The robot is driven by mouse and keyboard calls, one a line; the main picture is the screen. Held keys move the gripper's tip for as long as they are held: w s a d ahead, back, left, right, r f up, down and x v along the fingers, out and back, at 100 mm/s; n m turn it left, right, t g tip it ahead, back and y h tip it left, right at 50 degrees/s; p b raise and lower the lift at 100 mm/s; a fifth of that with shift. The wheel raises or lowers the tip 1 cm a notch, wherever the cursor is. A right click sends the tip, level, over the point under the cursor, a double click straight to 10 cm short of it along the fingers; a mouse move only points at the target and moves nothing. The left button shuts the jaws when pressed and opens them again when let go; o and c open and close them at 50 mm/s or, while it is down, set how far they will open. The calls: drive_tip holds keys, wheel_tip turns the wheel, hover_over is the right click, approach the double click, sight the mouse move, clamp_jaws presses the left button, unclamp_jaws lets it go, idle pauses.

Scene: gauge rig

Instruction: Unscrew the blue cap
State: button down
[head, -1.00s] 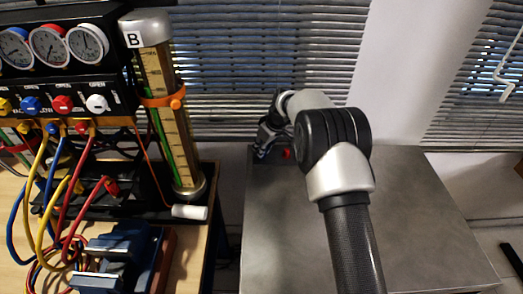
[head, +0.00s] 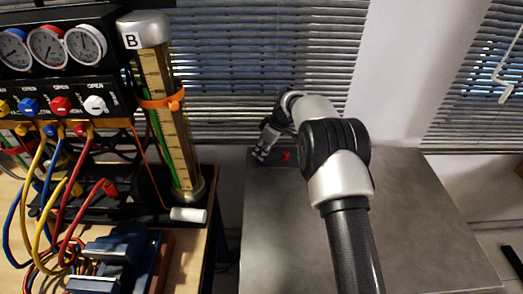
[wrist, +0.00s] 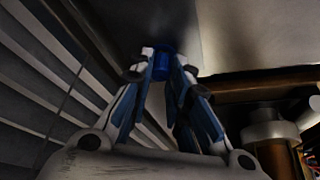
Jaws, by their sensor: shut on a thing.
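In the wrist view, the blue cap (wrist: 161,62) sits between the fingertips of my gripper (wrist: 164,58). The fingers touch it from both sides and are shut on it. Blue finger pads run down from the tips. In the head view, my gripper (head: 260,153) is small, at the back left corner of the grey table, pointing down. The cap cannot be made out there. What lies below the cap is too dark to tell.
A small red part (head: 286,155) is just right of my gripper on the grey table (head: 420,225). Most of that table is clear. Left stands a gauge panel (head: 60,95) with hoses and a tall cylinder marked B (head: 165,110). Window blinds (head: 270,50) are close behind.

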drive_tip(key=shift+s+d, duration=0.2)
idle(0.6)
drive_tip(key=shift+w+r+p, duration=0.1)
drive_tip(key=shift+r+p, duration=0.25)
drive_tip(key=shift+r, duration=0.05)
drive_tip(key=shift+r+p, duration=0.4)
drive_tip(key=shift+r, duration=0.45)
drive_tip(key=shift+a+r+p, duration=0.1)
drive_tip(key=shift+r+p, duration=0.75)
drive_tip(key=shift+r, duration=0.55)
